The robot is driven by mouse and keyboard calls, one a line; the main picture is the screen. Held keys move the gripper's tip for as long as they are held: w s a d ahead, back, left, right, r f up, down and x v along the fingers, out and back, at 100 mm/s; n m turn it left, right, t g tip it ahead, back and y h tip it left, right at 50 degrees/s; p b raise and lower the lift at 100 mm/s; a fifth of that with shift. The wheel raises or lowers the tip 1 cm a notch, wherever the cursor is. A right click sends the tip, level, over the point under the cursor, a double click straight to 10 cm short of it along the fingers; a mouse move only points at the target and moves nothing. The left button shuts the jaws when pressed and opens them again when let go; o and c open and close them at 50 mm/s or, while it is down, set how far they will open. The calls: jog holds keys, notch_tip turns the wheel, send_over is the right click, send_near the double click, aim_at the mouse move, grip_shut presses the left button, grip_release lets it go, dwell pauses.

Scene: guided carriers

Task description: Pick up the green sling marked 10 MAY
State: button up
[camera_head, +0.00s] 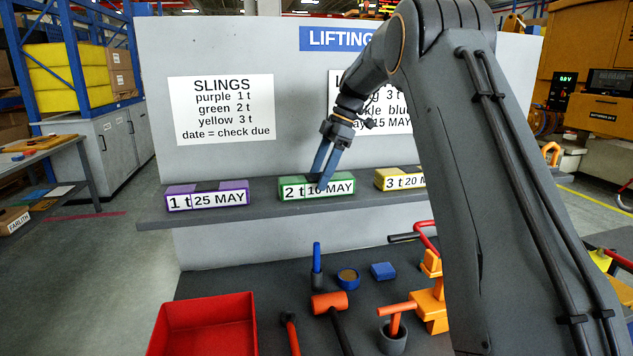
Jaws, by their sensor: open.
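The green sling (290,183) lies on the grey shelf, with a white label reading 2 t and 10 MAY.
On the shelf (160,216), a purple sling (207,187) marked 25 MAY stands left and a yellow sling (385,173) right, partly hidden by my arm. Below, the dark bench holds a red bin (205,318), an orange mallet (329,303) and a blue block (383,271).

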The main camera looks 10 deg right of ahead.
jog(key=shift+p+x, duration=0.5)
jog(key=shift+x, duration=0.9)
jog(key=shift+c, duration=0.2)
jog(key=c, duration=1.4)
jog(key=shift+r, duration=0.1)
jog(key=c, duration=0.3)
jog(key=shift+r+b, duration=0.2)
jog(key=shift+b, duration=0.25)
